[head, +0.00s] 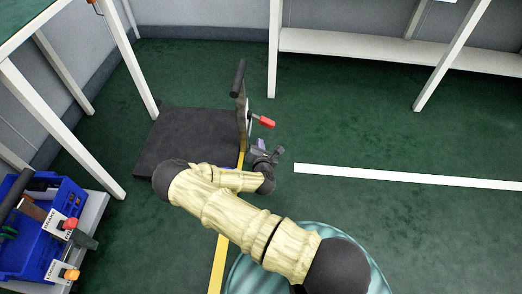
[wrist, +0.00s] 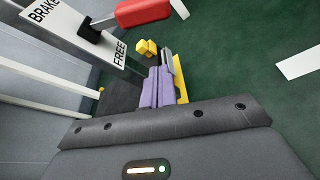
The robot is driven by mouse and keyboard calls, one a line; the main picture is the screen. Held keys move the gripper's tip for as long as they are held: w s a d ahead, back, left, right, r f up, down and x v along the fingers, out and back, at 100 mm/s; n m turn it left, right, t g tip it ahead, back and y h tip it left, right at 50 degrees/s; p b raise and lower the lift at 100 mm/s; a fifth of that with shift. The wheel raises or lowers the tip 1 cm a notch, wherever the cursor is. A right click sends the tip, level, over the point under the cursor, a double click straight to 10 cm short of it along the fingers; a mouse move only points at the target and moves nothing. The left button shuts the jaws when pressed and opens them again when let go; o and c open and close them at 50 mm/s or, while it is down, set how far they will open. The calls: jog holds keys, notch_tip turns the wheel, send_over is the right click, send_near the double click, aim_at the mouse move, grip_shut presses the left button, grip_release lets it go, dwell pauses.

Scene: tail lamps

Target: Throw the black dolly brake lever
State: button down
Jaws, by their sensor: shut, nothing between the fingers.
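The black dolly (head: 185,138) stands on the floor with an upright post and black handle (head: 238,78). Its brake lever (head: 264,121) has a red grip and sticks out to the right of the post. In the wrist view the red grip (wrist: 143,12) is at the top, beside a white plate (wrist: 68,20) lettered BRAKE and FREE. The lever's black pivot is nearer the plate's middle. My gripper (head: 273,153) is just below the lever in the head view, apart from the red grip. Its purple fingers (wrist: 162,78) are shut and empty, below the grip in the wrist view.
A blue crate (head: 40,245) stands at left beside red and orange knobs with small white labels. White table legs (head: 135,65) rise at upper left, and a white shelf (head: 380,55) is at the back.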

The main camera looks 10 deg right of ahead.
aim_at(264, 121)
jog(key=w+d+b, duration=0.1)
jog(key=w+r+b, duration=0.1)
jog(key=w, duration=0.1)
jog(key=w+d+r+b, duration=0.1)
jog(key=b, duration=0.1)
jog(key=shift+w+d, duration=0.35)
